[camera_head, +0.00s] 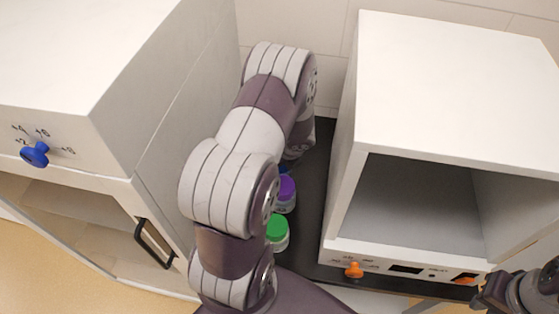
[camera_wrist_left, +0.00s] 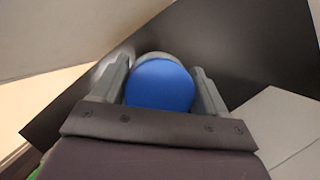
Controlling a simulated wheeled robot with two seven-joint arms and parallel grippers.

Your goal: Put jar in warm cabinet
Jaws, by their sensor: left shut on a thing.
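In the left wrist view, my left gripper (camera_wrist_left: 159,72) is shut on a jar with a round blue lid (camera_wrist_left: 160,86), one finger on each side. In the head view, my left arm hides that gripper and most of the jar; a sliver of blue shows beside the arm. The white cabinet with an orange knob (camera_head: 342,215) stands at the right with its front open and its inside empty where visible. Its orange controls fit the warm cabinet. My right gripper (camera_head: 492,296) is at the bottom right edge, below this cabinet's front; its jaws are unclear.
A purple-lidded jar (camera_head: 286,194) and a green-lidded jar (camera_head: 278,233) stand on the dark strip (camera_head: 311,205) between the cabinets, close to my left arm. Another white cabinet with a blue knob (camera_head: 35,154), a +2 to +8 dial and a black handle (camera_head: 153,243) stands left.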

